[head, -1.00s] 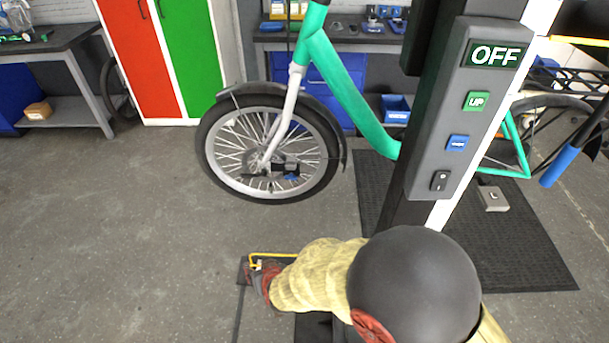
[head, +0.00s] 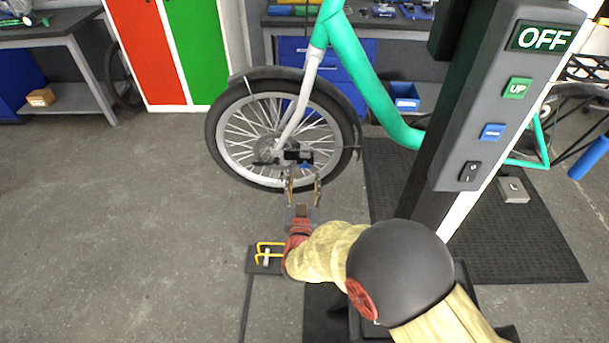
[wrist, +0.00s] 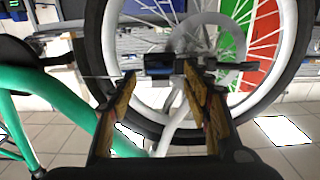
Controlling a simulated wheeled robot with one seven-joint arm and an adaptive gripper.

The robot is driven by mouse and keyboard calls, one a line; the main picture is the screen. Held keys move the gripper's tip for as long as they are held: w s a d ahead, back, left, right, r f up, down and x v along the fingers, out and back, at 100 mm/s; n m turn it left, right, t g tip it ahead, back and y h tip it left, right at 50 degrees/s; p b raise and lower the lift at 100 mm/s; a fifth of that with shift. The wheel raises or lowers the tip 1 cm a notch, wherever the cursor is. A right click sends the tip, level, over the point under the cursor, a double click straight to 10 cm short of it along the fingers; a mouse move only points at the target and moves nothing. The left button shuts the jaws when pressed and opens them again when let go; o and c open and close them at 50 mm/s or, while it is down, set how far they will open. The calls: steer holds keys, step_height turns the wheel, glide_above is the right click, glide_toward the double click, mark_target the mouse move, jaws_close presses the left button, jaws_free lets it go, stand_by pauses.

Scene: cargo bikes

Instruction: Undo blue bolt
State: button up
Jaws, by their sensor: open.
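The blue bolt (head: 306,165) shows as a small blue spot near the hub of the bike's front wheel (head: 232,165), just below a small black block (head: 298,156). My gripper (head: 303,180) is open in front of the wheel, its two fingers pointing at the block. In the wrist view, which looks upside down, my gripper (wrist: 161,75) has its fingers apart, with the black block (wrist: 160,66) beyond and between the tips. I cannot tell whether the fingers touch it. The bolt is not clearly distinct there.
The green bike frame (head: 375,90) rises right of the wheel. A grey control post (head: 480,130) with an OFF sign stands close on the right. A yellow-handled item (head: 268,250) lies on the floor. The floor at left is open.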

mark_target(305, 165)
steer(key=w, duration=0.3)
steer(key=shift+w+d+b, duration=0.1)
steer(key=shift+w+b, duration=0.05)
steer(key=shift+b, duration=0.25)
steer(key=shift+c, duration=0.5)
steer(key=c, duration=1)
